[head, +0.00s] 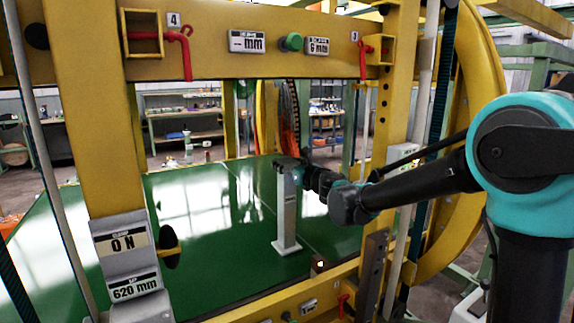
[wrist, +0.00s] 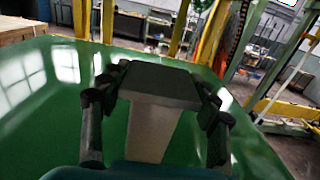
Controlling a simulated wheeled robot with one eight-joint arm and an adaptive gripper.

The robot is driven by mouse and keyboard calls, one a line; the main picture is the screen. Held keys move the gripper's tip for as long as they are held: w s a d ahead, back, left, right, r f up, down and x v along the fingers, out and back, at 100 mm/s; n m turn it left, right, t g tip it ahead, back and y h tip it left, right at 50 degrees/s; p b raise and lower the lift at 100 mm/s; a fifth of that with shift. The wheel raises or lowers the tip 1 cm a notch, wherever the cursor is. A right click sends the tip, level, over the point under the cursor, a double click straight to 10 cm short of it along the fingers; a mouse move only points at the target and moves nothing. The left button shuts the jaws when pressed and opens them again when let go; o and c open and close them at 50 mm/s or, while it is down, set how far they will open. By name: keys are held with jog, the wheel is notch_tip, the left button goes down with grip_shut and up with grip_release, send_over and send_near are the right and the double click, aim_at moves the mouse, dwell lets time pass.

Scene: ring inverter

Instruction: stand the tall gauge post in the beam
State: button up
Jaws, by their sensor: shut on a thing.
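The tall gauge post (head: 287,212) is a pale grey upright column with a dark top and a flat base plate. In the head view its base is over the green bed, right of the middle; I cannot tell whether it touches. My gripper (head: 290,165) is shut on the post near its top. In the wrist view the post's dark cap (wrist: 160,83) lies between the two fingers of my gripper (wrist: 155,100). No beam of light shows. A small dark block with a glowing spot (head: 319,264) sits at the bed's near edge, right of the post's base.
A yellow frame surrounds the glossy green bed (head: 200,215). Its upper crossbeam (head: 215,55) carries labels and red pins; a lower yellow rail (head: 265,305) runs in front. A panel reading ON and 620 mm (head: 127,255) is on the left post. The bed left of the post is clear.

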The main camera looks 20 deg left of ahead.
jog(key=o, duration=1.9)
jog(key=v, duration=1.2)
jog(key=shift+s, duration=0.1)
